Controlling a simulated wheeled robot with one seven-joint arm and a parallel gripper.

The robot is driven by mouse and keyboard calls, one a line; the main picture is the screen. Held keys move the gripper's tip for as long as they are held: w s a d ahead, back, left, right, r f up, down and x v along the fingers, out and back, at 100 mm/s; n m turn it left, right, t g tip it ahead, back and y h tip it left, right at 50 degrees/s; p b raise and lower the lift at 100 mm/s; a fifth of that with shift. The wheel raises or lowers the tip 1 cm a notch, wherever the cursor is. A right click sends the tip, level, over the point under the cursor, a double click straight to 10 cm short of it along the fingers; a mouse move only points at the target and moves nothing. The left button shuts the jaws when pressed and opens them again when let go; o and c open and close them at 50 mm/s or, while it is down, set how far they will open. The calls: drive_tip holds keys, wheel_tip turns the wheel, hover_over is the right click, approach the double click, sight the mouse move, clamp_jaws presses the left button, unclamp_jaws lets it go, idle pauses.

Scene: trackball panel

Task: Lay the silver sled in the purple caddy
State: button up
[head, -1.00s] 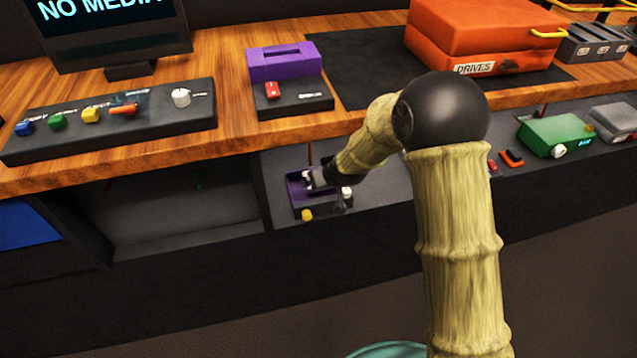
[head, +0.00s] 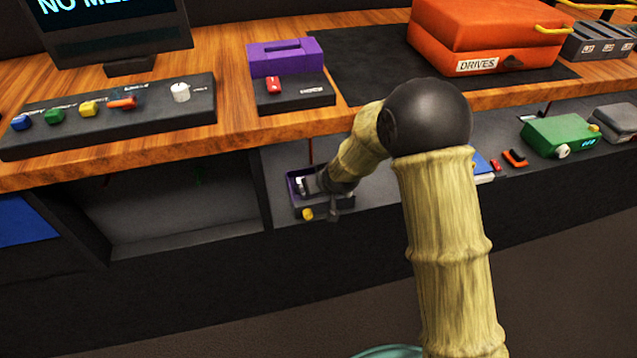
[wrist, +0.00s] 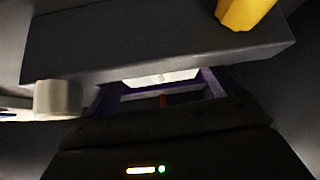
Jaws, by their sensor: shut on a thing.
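The purple caddy (head: 291,188) is on the lower shelf below the wooden counter, largely covered by my arm. Its purple walls (wrist: 214,84) also show in the wrist view. My gripper (head: 309,184) is shut, low at the caddy. A pale silver piece, which looks like the silver sled (head: 301,187), shows at its fingertips. In the wrist view the pale silver sled (wrist: 160,78) shows as a strip between the purple walls. My fingertips are hidden there, and I cannot tell whether the sled touches the caddy floor.
A dark box with a yellow knob (head: 307,214) adjoins the caddy's front; a pale knob (wrist: 57,98) shows in the wrist view. A green box (head: 556,135) stands farther right on the shelf. An empty bay (head: 170,215) is left.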

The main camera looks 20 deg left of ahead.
drive_tip(key=o, duration=1)
drive_tip(key=shift+d, duration=0.1)
drive_tip(key=shift+c, duration=0.2)
drive_tip(key=shift+w, duration=0.1)
drive_tip(key=shift+r+p, duration=0.3)
drive_tip(key=shift+r, duration=0.05)
drive_tip(key=p+v, duration=0.3)
drive_tip(key=v, duration=0.9)
drive_tip(key=shift+r, duration=0.3)
drive_tip(key=s+d+r+m+g+h, duration=0.1)
drive_tip(key=s+d+m+h, duration=0.1)
drive_tip(key=d, duration=0.7)
drive_tip(key=s+d+r+m+h, duration=0.1)
drive_tip(key=s+d+m+h, duration=0.15)
drive_tip(key=d, duration=0.75)
drive_tip(key=s+d+r+m+g, duration=0.1)
drive_tip(key=s+d+m+g, duration=0.1)
drive_tip(key=s+d, duration=0.7)
drive_tip(key=shift+s+d+m, duration=0.4)
drive_tip(key=shift+s+m, duration=0.15)
drive_tip(key=shift+s, duration=0.05)
